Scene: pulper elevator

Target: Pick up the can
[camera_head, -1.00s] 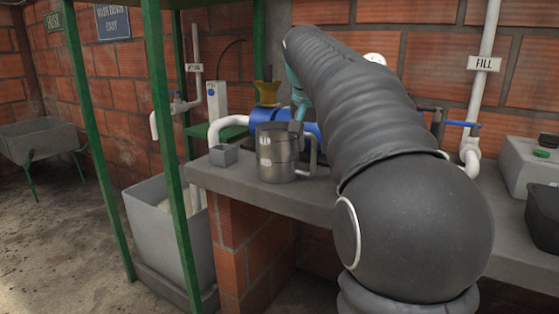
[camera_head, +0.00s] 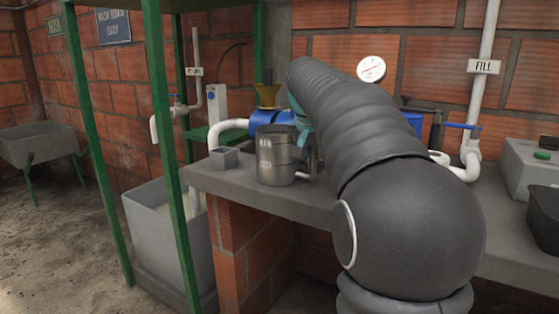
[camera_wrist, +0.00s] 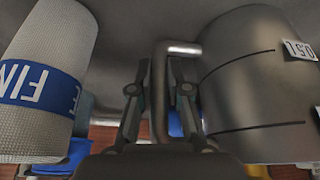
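The can (camera_head: 276,155) is a grey metal measuring can with a side handle, upright on the grey counter near its left end. The fingers stand apart on either side of the handle, with small gaps visible. In the head view my arm hides most of my gripper, and a finger shows by the handle.
A small grey box (camera_head: 223,157) sits left of the can. A pale woven cylinder with a blue label (camera_wrist: 45,85) stands close on the other side of my gripper. Blue machinery (camera_head: 268,119) and pipes lie behind. A green post (camera_head: 171,170) rises in front at left.

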